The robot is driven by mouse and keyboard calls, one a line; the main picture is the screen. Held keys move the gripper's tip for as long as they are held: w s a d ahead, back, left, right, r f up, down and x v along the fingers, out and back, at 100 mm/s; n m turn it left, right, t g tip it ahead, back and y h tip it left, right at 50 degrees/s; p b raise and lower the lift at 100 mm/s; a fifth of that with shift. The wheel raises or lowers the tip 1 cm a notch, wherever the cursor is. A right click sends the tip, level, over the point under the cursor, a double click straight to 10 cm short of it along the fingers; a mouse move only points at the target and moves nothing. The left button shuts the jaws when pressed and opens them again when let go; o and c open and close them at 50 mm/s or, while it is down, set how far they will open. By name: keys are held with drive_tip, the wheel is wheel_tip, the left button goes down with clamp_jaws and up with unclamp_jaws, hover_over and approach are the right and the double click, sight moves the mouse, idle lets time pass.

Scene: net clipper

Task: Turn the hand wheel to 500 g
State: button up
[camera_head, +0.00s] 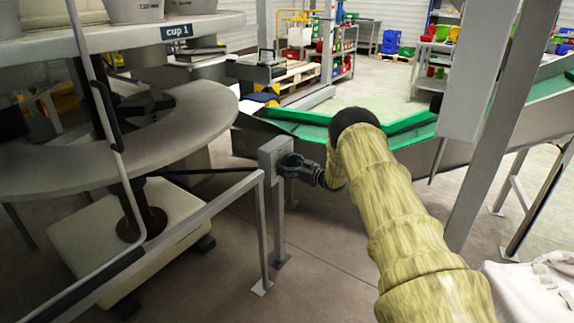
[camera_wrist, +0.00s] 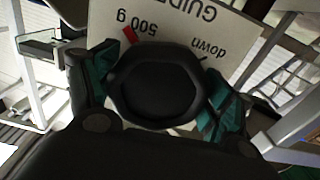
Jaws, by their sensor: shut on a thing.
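The black hand wheel (camera_wrist: 155,85) fills the middle of the wrist view. My gripper (camera_wrist: 158,90) is shut on it, with one teal-padded finger on each side of its rim. Behind it is a pale label plate (camera_wrist: 178,38), seen upside down, with "GUIDE", "500 g" and "down". A red mark (camera_wrist: 130,35) shows at the wheel's upper left edge, beside the "500 g" print. A short dark line shows near "down". In the head view my gripper (camera_head: 290,164) is at the grey post box (camera_head: 269,152); the wheel is mostly hidden there.
A grey rail (camera_head: 205,212) on posts runs left from the box. A round grey table (camera_head: 130,150) stands at the left. A green-edged conveyor (camera_head: 400,124) lies behind my arm. A grey upright (camera_head: 495,110) stands at the right. Bare floor lies below the box.

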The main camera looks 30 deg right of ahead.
drive_tip(key=shift+m, duration=0.3)
drive_tip(key=o, duration=1)
drive_tip(key=shift+f, duration=0.1)
drive_tip(key=shift+c, duration=0.2)
drive_tip(key=v, duration=1.2)
drive_tip(key=shift+d, duration=0.1)
